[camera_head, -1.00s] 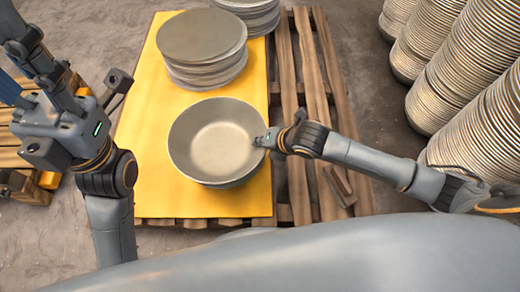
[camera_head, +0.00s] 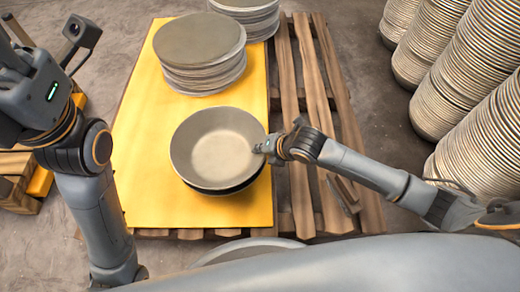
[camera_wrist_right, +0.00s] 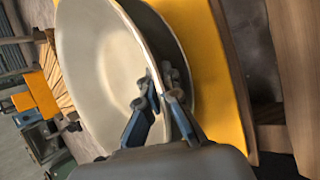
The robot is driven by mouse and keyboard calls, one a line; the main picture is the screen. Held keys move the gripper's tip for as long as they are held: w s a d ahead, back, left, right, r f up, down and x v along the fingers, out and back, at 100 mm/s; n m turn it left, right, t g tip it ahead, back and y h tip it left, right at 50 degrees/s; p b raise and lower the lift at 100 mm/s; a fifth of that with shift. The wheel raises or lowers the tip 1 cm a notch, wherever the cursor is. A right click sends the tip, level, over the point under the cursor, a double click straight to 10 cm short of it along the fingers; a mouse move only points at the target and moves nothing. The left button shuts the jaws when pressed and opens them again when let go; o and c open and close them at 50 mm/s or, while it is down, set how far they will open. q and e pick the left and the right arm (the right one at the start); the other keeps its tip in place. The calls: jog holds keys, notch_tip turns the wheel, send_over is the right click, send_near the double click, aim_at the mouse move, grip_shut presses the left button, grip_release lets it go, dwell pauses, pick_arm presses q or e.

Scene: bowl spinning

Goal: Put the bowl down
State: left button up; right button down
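A wide grey metal bowl (camera_head: 215,150) is over the near part of the yellow board (camera_head: 140,200), open side up. My right gripper (camera_head: 262,147) is at the bowl's right rim. In the right wrist view, its fingers (camera_wrist_right: 160,105) are closed from both sides on the wall of the bowl (camera_wrist_right: 95,75). A dark band shows under the bowl's near right edge; I cannot tell whether the base touches the board. My left arm comes in at the left; its fingers are not visible.
A stack of grey discs (camera_head: 200,50) stands on the board behind the bowl, with another stack (camera_head: 245,15) beyond. A slatted wooden pallet (camera_head: 300,90) lies to the right. Tall stacks of bowls (camera_head: 450,80) stand at far right. Yellow surface is bare left of the bowl.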

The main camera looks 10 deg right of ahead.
jog(key=shift+f, duration=0.5)
jog(key=c, duration=1.8)
grip_release()
jog(key=shift+f, duration=0.1)
